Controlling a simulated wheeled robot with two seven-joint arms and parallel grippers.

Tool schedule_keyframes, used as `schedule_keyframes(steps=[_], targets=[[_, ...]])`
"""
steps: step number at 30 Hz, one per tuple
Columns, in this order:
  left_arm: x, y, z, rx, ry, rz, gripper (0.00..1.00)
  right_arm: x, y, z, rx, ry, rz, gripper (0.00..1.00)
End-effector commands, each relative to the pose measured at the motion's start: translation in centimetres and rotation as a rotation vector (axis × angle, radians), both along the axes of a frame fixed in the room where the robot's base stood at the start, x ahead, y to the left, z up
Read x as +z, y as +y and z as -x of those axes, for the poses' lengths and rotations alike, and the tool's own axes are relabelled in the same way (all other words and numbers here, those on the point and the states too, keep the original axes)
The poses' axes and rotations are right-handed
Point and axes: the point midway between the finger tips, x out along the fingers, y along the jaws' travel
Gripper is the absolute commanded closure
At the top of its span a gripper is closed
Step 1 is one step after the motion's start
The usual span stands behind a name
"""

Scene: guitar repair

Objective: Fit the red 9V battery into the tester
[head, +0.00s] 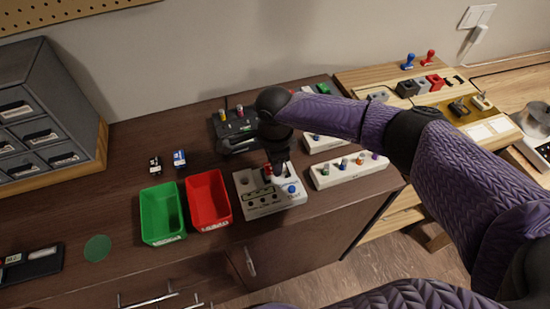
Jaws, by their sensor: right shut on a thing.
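The red 9V battery (267,171) shows as a small red patch at the tip of my right gripper (277,168). The gripper points down and is shut on the battery, with its dark fingers and wrist hiding most of it. Directly below is what looks like the tester (262,208), a pale box with a blue knob and dark recesses in its top. The battery is over or at the tester's back part. I cannot tell whether it touches or sits in a recess. My left gripper is not in view.
A green bin (160,213) and a red bin (208,199) stand left of the tester. A blue battery-like block (179,158) and a black-and-white one (155,164) lie behind them. A black box (232,127) and white knob strips (347,170) stand close behind and right.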

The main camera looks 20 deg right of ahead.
Motion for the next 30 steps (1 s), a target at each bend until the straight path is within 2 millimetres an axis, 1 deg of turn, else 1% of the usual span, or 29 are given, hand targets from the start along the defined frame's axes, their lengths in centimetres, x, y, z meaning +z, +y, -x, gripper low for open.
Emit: schedule_keyframes(steps=[3,14,30], targets=[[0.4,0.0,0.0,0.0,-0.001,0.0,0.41,0.2,0.1,0.0,-0.001,-0.001,-0.001,1.0],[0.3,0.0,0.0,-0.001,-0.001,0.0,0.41,-0.1,0.0,0.0,-0.001,0.0,0.0,1.0],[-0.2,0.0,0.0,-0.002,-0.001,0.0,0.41,-1.4,0.0,0.0,0.0,0.0,-0.001,1.0]])
